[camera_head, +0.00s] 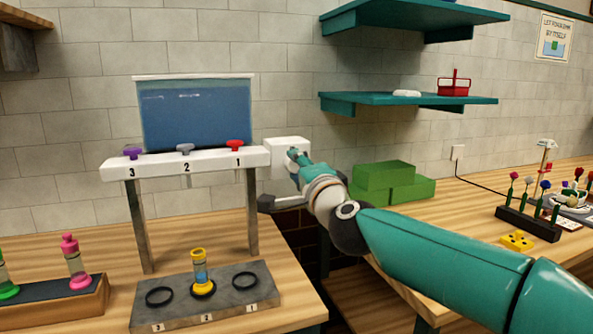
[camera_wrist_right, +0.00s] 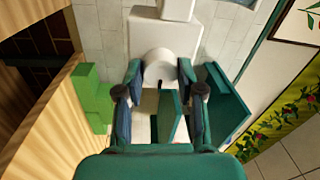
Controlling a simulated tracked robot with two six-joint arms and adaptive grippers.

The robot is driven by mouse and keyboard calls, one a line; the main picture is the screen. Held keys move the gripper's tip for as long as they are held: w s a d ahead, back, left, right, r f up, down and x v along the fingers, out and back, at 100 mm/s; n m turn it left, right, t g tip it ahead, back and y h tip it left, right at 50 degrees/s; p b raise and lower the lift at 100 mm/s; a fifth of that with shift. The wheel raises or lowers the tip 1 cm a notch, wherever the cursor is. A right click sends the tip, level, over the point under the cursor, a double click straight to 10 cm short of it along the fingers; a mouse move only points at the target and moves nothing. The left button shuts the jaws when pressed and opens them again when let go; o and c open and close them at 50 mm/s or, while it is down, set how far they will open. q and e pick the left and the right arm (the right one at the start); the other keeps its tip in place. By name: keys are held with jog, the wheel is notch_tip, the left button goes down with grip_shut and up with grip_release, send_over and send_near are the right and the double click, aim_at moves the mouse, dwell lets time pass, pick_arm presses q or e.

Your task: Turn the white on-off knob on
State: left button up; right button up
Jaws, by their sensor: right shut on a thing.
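The white on-off knob (camera_wrist_right: 159,66) is round and stands out from a white box (camera_head: 280,150) on the tiled wall, right of the white valve bar. My right gripper (camera_head: 297,157) is at the front of this box, with its two teal fingers on either side of the knob. In the wrist view the fingertips close on the knob's sides, and a small dark mark shows at its near edge. In the head view the fingers hide most of the knob. My left gripper is not in view.
The white bar (camera_head: 210,161) with purple, grey and red valve knobs stands left of the box under a blue tank (camera_head: 196,114). A yellow-based vial (camera_head: 200,270) stands on the grey numbered base (camera_head: 240,303). Green blocks (camera_head: 390,185) sit right, below a teal shelf (camera_head: 370,101).

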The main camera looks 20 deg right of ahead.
jog(key=shift+f, duration=0.25)
jog(key=o, duration=1.1)
jog(key=shift+d, duration=0.15)
jog(key=shift+o, duration=0.2)
jog(key=shift+r, duration=0.1)
jog(key=s, duration=1.2)
jog(key=shift+f, duration=0.45)
jog(key=shift+d, duration=0.1)
